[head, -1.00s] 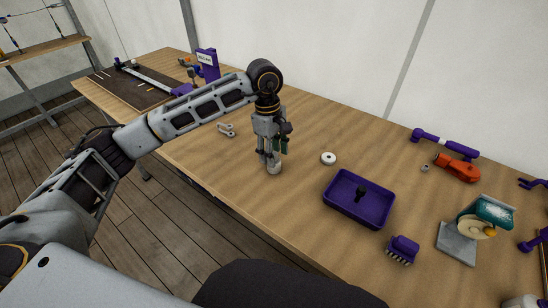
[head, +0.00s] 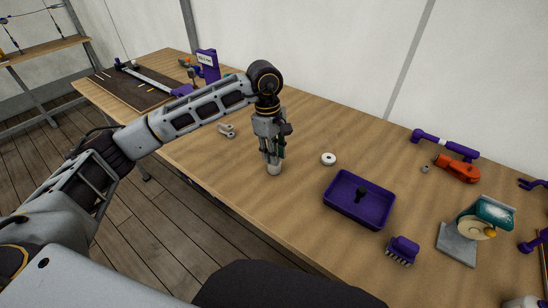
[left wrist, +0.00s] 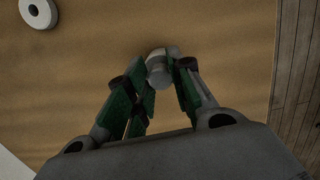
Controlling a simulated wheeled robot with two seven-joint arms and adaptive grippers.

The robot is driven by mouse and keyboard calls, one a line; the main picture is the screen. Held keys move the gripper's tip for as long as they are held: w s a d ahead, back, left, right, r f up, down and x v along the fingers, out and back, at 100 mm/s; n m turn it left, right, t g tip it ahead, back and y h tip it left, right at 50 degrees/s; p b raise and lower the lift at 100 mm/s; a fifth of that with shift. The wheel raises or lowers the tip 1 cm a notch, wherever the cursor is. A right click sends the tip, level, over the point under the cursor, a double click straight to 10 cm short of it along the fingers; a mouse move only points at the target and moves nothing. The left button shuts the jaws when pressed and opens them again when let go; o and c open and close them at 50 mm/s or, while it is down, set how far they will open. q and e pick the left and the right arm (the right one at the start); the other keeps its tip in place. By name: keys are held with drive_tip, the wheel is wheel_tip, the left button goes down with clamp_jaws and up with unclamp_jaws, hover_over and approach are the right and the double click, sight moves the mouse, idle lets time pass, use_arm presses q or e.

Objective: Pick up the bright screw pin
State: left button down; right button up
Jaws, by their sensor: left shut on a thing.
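My left gripper (head: 273,159) points straight down over the wooden table and is shut on a pale grey cylinder (head: 274,169). In the left wrist view, the cylinder (left wrist: 158,68) lies between the green-padded fingertips (left wrist: 163,72), its light band facing the camera. The fingers hide part of it, and I cannot tell whether it is the bright screw pin. A grey shackle-like piece (head: 227,130) lies left of the gripper, apart from it. My right gripper is not in view.
A white ring (head: 328,159), also in the wrist view (left wrist: 39,11), lies right of the gripper. The table's front edge is close.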

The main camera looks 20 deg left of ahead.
use_arm(q)
drive_tip(key=shift+r, duration=0.1)
wheel_tip(320, 180, up, 10)
idle(0.7)
idle(0.6)
